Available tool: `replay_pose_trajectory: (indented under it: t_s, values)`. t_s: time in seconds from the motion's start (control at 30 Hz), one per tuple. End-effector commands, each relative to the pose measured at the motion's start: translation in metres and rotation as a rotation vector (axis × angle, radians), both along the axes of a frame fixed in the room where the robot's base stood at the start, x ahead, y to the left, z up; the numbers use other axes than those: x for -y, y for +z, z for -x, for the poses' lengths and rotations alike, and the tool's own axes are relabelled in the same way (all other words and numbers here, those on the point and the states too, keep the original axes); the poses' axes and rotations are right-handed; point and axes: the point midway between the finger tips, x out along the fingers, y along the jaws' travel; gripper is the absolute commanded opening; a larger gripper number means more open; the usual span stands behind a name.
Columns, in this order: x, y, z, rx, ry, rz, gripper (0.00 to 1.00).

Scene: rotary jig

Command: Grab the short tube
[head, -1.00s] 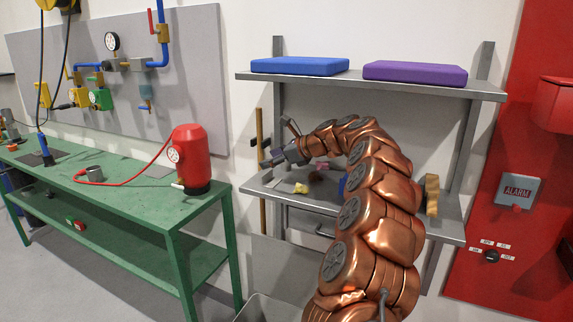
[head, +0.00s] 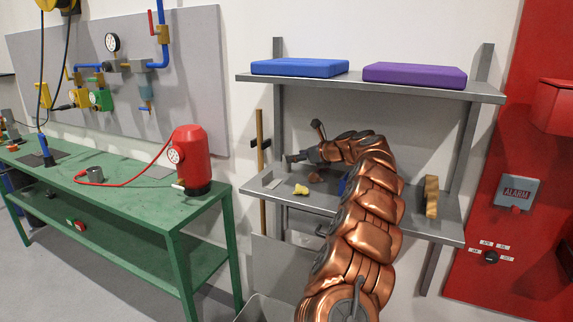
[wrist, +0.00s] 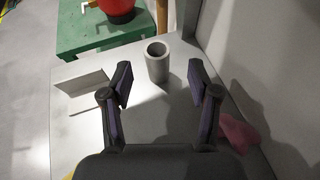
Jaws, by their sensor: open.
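The short tube (wrist: 157,62) is a grey hollow cylinder standing upright on the grey shelf, its open end up, in the wrist view. My gripper (wrist: 160,82) is open, with one dark finger to each side of the line to the tube. The tube is just beyond the fingertips, roughly centred between them, and I see no contact. In the head view my gripper (head: 292,158) is above the left part of the lower shelf (head: 335,200); I cannot make out the tube there.
A pale angled bracket (wrist: 82,90) lies left of the tube, and a pink lump (wrist: 238,132) lies at the right. A yellow piece (head: 301,189) and a wooden block (head: 432,196) are on the lower shelf. The upper shelf (head: 380,83) hangs above my arm.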

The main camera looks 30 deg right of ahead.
Motion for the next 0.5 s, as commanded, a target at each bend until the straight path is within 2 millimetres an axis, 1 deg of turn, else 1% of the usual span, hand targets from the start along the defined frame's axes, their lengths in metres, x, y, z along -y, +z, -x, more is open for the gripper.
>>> replay_pose_trajectory:
  t_s: [0.2, 0.4, 0.5]
  values:
    - [-0.009, -0.013, -0.023, -0.005, 0.001, 0.0, 0.61]
    - [-0.011, -0.017, -0.036, -0.002, 0.001, 0.002, 0.61]
    - [-0.012, -0.019, -0.039, -0.001, 0.0, 0.003, 0.61]
